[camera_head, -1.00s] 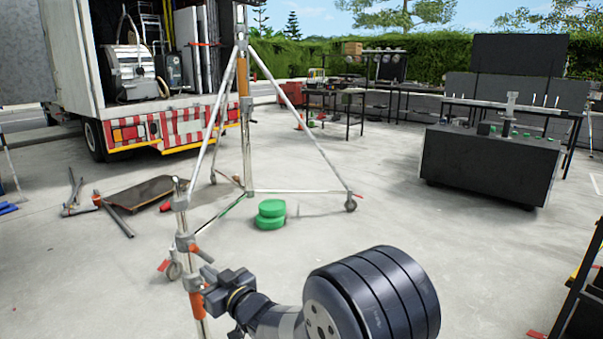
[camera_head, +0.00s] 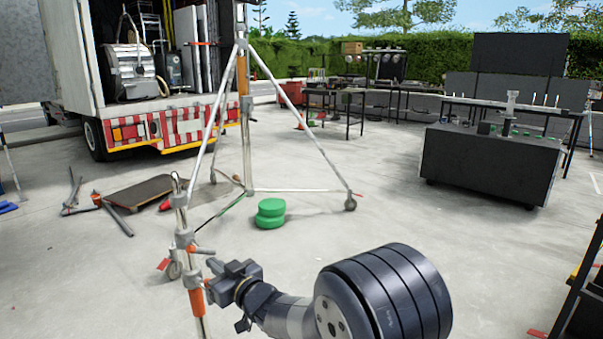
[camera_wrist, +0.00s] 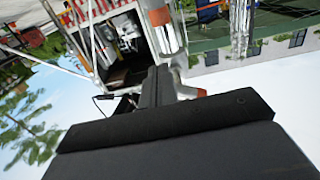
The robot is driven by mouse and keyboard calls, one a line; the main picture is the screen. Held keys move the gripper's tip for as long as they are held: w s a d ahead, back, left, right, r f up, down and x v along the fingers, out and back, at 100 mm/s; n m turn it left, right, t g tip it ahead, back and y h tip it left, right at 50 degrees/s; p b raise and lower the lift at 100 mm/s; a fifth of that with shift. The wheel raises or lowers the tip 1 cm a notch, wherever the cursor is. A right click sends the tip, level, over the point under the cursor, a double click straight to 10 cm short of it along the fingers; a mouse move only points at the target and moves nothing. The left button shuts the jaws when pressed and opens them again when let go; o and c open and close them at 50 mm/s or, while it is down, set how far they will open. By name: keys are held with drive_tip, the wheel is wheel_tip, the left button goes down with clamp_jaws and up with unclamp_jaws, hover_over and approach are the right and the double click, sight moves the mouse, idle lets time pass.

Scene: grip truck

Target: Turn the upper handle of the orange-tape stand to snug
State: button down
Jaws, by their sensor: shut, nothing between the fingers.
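The near stand is a slim silver post with a band of orange tape (camera_head: 196,299) low in the head view. Its upper collar (camera_head: 184,239) carries an orange-tipped handle (camera_head: 203,250) sticking out to the right. A lower collar (camera_head: 191,282) sits just above the tape. My gripper (camera_head: 212,270) is shut and empty, right of the post, just below the handle. I cannot tell whether it touches the handle. In the wrist view my shut dark fingers (camera_wrist: 153,84) reach toward a grey fitting with an orange-red end (camera_wrist: 200,92), close beside them.
A taller tripod stand (camera_head: 245,120), also with orange tape, rises behind. Green discs (camera_head: 270,213) lie stacked on the concrete. An open truck (camera_head: 140,100) is at back left, and a dark cart (camera_head: 490,165) at right. The floor between is mostly clear.

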drive_tip(key=shift+f, duration=0.1)
drive_tip(key=b+v, duration=0.1)
drive_tip(key=v, duration=0.5)
drive_tip(key=shift+f+b, duration=0.25)
drive_tip(key=shift+b, duration=0.15)
drive_tip(key=shift+w+d, duration=0.1)
drive_tip(key=shift+d, duration=0.05)
